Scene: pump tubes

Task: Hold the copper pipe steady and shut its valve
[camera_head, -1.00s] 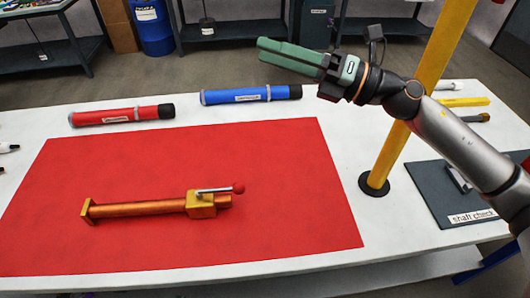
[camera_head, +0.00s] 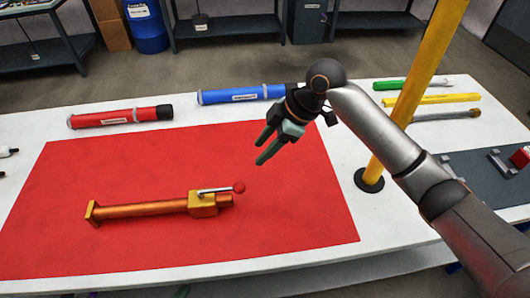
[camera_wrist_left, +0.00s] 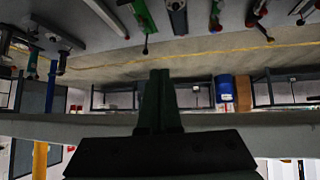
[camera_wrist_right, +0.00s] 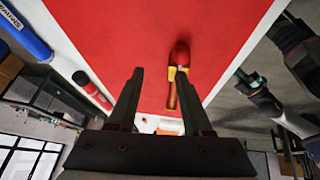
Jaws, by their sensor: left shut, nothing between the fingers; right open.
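The copper pipe (camera_head: 150,208) lies on the red mat, with a square flange at its left end. Its yellow valve block (camera_head: 203,205) is near the right end. A silver lever (camera_head: 214,190) with a red knob (camera_head: 239,187) points right, roughly along the pipe. My right gripper (camera_head: 261,150) is open and empty above the mat, up and right of the knob. In the right wrist view the knob (camera_wrist_right: 181,52) and pipe (camera_wrist_right: 172,98) show beyond its spread fingers. My left gripper (camera_wrist_left: 158,74) is shut and empty in its wrist view, away from the pipe.
A red tube (camera_head: 120,116) and a blue tube (camera_head: 240,94) lie behind the red mat (camera_head: 110,165). A yellow post (camera_head: 405,110) stands right of the mat. A dark board (camera_head: 470,170) and several rods lie farther right. The mat around the pipe is clear.

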